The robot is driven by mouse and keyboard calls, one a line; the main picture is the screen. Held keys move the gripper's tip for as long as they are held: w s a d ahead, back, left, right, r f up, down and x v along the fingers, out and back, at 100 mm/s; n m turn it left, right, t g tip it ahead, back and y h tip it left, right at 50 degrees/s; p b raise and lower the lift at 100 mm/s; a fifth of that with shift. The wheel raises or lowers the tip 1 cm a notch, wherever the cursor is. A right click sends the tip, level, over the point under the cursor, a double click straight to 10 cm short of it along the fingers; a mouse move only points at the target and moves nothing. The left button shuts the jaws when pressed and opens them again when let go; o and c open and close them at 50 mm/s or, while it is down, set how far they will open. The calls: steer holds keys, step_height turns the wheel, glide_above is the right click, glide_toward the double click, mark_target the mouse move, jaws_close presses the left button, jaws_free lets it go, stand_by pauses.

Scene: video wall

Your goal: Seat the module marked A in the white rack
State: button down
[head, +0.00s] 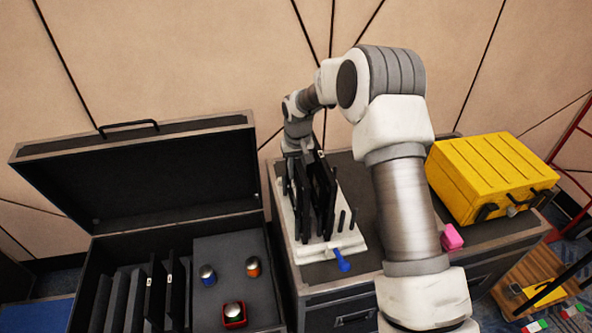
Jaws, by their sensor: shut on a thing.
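The white rack (352,232) stands on a dark cabinet top, with several dark upright posts. Tall black modules (325,195) stand upright at the rack, close together. One has a small white mark near its top, too small to read as A. My gripper (298,150) is at the back left of the rack, pointing down and shut on a black module among them. Its fingertips and the module's lower edge are largely hidden, so I cannot tell whether that module touches the rack's base.
An open black case (90,238) at left holds several upright black panels and three small canisters, blue (208,275), orange (253,267) and red (234,314). A blue-handled tool (342,260) lies at the rack's front. A pink block (452,237) and yellow case (492,175) sit right.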

steer(key=shift+f, duration=0.3)
stand_by(0.4)
steer(key=shift+c, duration=1.2)
jaws_free()
steer(key=shift+r+p, duration=1.95)
steer(key=shift+r, duration=2.05)
